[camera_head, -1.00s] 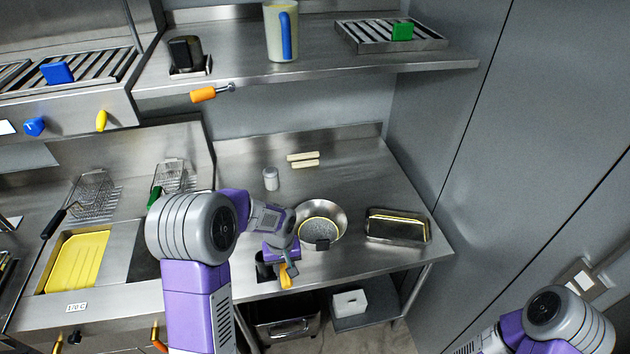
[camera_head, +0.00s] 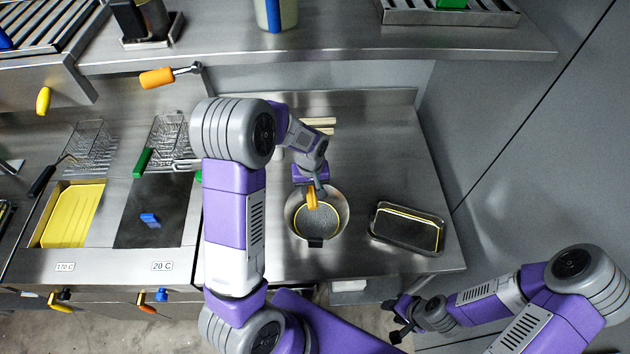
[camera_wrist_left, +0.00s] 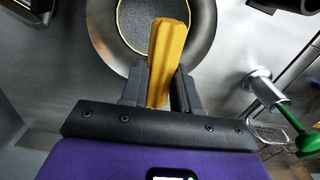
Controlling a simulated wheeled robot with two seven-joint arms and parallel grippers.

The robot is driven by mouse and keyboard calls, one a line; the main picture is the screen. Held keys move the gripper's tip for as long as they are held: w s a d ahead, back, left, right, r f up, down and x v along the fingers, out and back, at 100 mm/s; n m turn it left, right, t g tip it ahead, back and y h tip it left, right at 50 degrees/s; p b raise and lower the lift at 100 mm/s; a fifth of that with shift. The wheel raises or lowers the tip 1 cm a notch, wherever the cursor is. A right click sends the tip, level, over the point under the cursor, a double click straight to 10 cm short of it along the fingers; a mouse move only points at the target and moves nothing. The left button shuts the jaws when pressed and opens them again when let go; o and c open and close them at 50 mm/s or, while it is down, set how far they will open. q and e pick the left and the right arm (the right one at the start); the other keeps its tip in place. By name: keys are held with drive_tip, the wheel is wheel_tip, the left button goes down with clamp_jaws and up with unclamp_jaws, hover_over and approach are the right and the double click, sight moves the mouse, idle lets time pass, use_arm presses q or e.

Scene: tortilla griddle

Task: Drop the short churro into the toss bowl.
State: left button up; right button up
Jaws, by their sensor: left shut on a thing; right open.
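The short churro (camera_head: 312,197) is an orange-brown ridged stick. My left gripper (camera_head: 313,186) is shut on it and holds it over the back part of the toss bowl. In the left wrist view the churro (camera_wrist_left: 167,55) stands out between the two fingers, its far end overlapping the bowl's rim. The toss bowl (camera_head: 338,222) is a round steel bowl with a dark speckled bottom ringed in yellow; it also shows in the left wrist view (camera_wrist_left: 202,28). My right gripper (camera_head: 397,318) is open and empty, low at the right, in front of the counter.
A steel tray (camera_head: 407,229) with a yellow inner line lies right of the bowl. Pale sticks (camera_head: 320,122) lie behind my left arm. Fryer baskets (camera_head: 90,149) and a yellow oil vat (camera_head: 75,215) are at left. A shelf (camera_head: 340,47) overhangs the back.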

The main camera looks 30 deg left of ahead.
use_arm(q)
wheel_tip(320, 180, down, 5)
drive_tip(key=b, duration=0.3)
drive_tip(key=shift+f, duration=0.15)
drive_tip(key=o, duration=1.1)
drive_tip(key=shift+w, duration=0.1)
wheel_tip(320, 180, up, 8)
drive_tip(key=shift+f, duration=0.15)
